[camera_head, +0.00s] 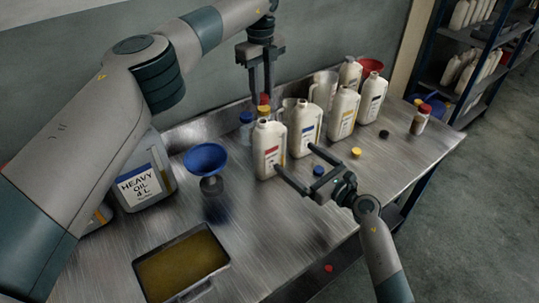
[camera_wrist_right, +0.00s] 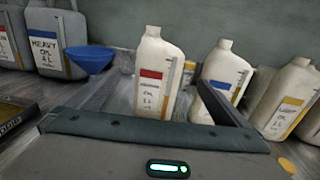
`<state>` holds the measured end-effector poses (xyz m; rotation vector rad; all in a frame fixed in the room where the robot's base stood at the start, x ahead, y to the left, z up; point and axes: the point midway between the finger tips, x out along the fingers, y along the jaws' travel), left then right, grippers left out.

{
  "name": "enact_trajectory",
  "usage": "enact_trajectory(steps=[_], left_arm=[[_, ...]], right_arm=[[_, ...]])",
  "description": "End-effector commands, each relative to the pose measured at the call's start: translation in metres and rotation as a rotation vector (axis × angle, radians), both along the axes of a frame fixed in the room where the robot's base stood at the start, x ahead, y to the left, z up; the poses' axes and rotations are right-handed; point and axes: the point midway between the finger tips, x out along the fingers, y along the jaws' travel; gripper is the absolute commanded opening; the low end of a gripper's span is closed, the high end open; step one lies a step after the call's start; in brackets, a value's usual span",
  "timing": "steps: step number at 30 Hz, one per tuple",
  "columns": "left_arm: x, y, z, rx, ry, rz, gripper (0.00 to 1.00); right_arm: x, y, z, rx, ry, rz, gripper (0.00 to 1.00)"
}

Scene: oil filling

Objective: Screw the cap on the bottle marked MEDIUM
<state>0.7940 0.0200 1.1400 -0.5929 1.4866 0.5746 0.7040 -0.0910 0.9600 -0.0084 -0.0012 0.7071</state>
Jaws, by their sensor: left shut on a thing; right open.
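A white bottle with a red label (camera_head: 269,148) stands upright and uncapped on the metal table; it also shows in the right wrist view (camera_wrist_right: 158,78). Its small print is too blurred to read surely. My left gripper (camera_head: 263,92) is above and behind this bottle's mouth, shut on what looks like a red cap (camera_head: 264,99). My right gripper (camera_head: 294,157) is open, low in front of the bottles, with its fingers pointing toward the red-label bottle. I cannot tell whether they touch it.
Bottles with blue (camera_head: 306,130) and yellow (camera_head: 343,113) labels stand to the right. Loose blue (camera_head: 319,171), yellow (camera_head: 356,152) and black (camera_head: 384,134) caps lie in front. A blue funnel (camera_head: 206,158), HEAVY OIL canister (camera_head: 142,185) and oil tray (camera_head: 181,265) are left.

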Motion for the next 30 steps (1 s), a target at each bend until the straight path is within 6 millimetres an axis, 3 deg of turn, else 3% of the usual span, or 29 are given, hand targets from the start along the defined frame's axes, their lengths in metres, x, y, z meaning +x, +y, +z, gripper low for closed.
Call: enact_trajectory(steps=[11,30], left_arm=[[0.000,0.000,0.000,0.000,0.000,0.000,0.08],[0.000,0.000,0.000,0.000,0.000,0.000,0.08]], right_arm=[[0.014,0.012,0.000,0.004,0.001,-0.001,1.00],[0.083,0.070,0.001,0.004,0.001,-0.001,1.00]])
